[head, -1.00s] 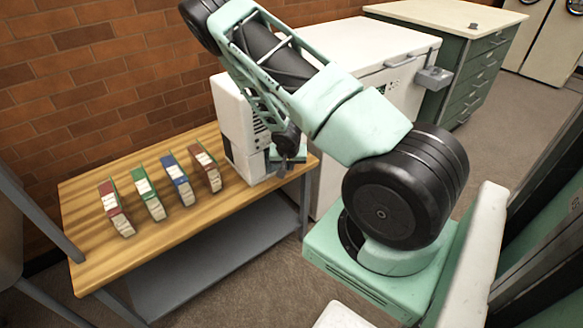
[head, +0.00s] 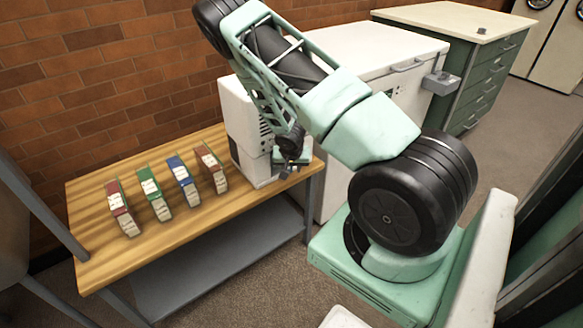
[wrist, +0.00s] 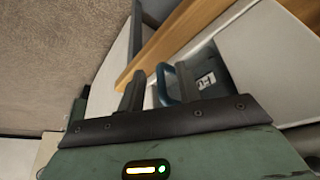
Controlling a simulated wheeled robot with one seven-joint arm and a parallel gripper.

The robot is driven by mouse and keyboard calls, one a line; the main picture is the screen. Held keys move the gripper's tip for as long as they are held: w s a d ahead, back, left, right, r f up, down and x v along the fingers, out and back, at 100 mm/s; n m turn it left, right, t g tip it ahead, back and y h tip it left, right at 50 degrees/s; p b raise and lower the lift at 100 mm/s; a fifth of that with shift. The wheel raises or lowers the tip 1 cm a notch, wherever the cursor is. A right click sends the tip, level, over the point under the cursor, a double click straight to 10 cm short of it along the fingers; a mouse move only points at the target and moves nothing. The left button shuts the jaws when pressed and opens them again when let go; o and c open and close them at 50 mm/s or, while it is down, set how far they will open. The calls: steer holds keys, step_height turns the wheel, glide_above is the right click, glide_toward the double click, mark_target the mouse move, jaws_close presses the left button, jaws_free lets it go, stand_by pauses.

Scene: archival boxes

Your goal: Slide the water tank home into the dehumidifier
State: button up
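The white dehumidifier (head: 243,130) stands upright at the right end of the wooden table. In the wrist view, a dark tank (wrist: 207,75) with a small white label is set in a pale housing (wrist: 268,55), and a blue loop handle (wrist: 164,84) stands out from it. How deep the tank sits is unclear. My gripper (wrist: 160,88) is open, its two dark fingers apart with the handle between them. A gap shows beside the left finger; contact at the right finger cannot be told. In the head view my gripper (head: 288,166) is at the dehumidifier's right side, partly hidden by my arm.
Several coloured box files (head: 185,181) stand in a row on the wooden table (head: 100,215), left of the dehumidifier. A white chest (head: 375,50) is close behind my arm, with a green drawer cabinet (head: 485,75) beyond. Open carpet (head: 490,150) lies to the right.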

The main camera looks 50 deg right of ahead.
steer(key=p+v, duration=0.1)
steer(key=v, duration=1.6)
steer(key=shift+a+r, duration=0.15)
steer(key=shift+a, duration=0.05)
steer(key=s+a+r+n+y+p, duration=0.15)
steer(key=a+r+n, duration=0.35)
steer(key=a, duration=0.8)
steer(key=a+r+n+y+p, duration=0.25)
steer(key=a+r, duration=0.55)
steer(key=a, duration=0.4)
steer(key=s+a+r+n+g+p, duration=0.1)
steer(key=s+a+r+n, duration=0.4)
steer(key=s+a, duration=0.2)
steer(key=s+a+r+n+g+p, duration=0.1)
steer(key=s+a+r+n, duration=0.3)
steer(key=s+a, duration=0.3)
steer(key=s+n, duration=0.1)
steer(key=s, duration=0.2)
steer(key=shift+s+r+g+p, duration=0.25)
steer(key=shift+r+g+p, duration=0.1)
steer(key=shift+g+p, duration=0.05)
steer(key=shift+n, duration=0.25)
steer(key=shift+c, duration=0.2)
